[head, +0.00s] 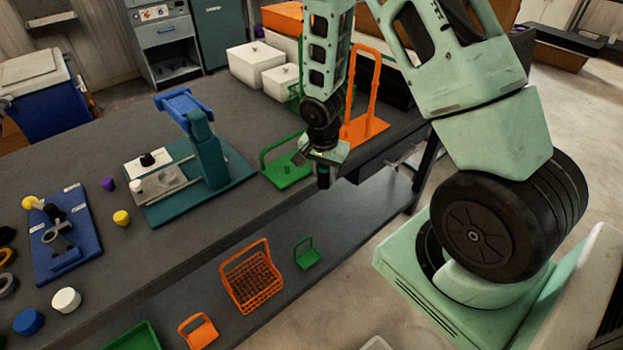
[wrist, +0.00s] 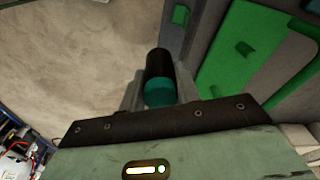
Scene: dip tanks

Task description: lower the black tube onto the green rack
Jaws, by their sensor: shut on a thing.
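The black tube (head: 323,180) hangs below my gripper (head: 322,164) in the head view, roughly upright. In the wrist view, the tube (wrist: 159,65) has a teal end and sits between the two fingers of my gripper (wrist: 160,88), which are shut on it. A green rack (head: 285,172) with a flat base and a hoop handle stands on the bench, just left of the tube in the head view. A flat green surface, probably this rack (wrist: 228,75), shows to the right of the tube in the wrist view. The tube is apart from it.
An orange rack (head: 365,128) with a tall handle stands behind my gripper. A teal press (head: 205,160) stands to the left, white boxes (head: 255,65) at the back. A lower shelf holds an orange basket (head: 252,280) and a small green holder (head: 307,254).

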